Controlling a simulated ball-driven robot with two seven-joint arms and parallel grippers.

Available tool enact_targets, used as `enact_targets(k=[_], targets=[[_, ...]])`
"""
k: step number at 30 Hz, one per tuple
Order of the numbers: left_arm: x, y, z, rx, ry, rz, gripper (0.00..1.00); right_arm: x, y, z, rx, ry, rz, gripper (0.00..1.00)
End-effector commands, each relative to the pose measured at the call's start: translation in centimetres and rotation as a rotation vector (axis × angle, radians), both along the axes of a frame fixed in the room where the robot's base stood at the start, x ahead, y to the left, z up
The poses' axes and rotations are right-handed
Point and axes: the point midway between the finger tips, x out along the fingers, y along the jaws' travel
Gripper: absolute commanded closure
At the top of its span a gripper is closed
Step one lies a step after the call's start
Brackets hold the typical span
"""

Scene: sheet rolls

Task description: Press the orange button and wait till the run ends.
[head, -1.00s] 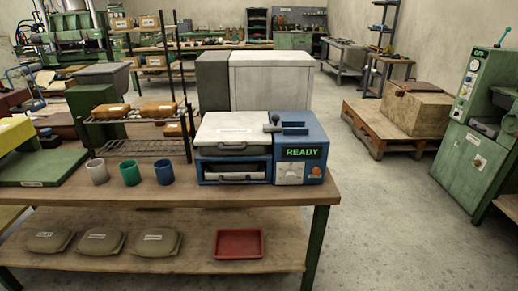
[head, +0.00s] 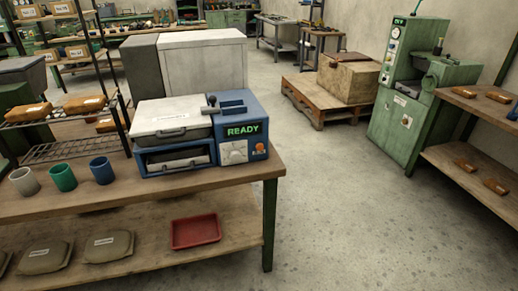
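The orange button (head: 260,147) is on the front right of a blue and white machine (head: 147,170) on the wooden workbench. A green lit display (head: 242,131) above the button reads READY. A white dial panel (head: 234,152) sits left of the button. The machine's white lid (head: 166,117) looks lowered, and a dark slot with a drawer handle is below it. Neither of my grippers is in view.
White, green and blue cups (head: 62,178) stand on the workbench (head: 200,192) left of the machine. A red tray (head: 195,231) and sacks lie on its lower shelf. A wire rack (head: 70,148) stands at left. Concrete floor (head: 350,210) is open to the right, before a green machine (head: 405,110).

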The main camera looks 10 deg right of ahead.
Motion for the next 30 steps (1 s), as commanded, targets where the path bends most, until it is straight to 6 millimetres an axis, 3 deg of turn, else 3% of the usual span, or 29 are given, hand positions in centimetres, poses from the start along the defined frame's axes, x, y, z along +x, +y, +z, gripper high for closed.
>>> enact_targets(k=[10,14,30], targets=[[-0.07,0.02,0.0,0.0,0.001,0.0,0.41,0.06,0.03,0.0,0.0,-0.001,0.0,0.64],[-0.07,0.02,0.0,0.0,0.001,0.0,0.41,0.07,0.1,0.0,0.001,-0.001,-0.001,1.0],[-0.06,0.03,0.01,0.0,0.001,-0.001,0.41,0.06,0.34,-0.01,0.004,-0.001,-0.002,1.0]])
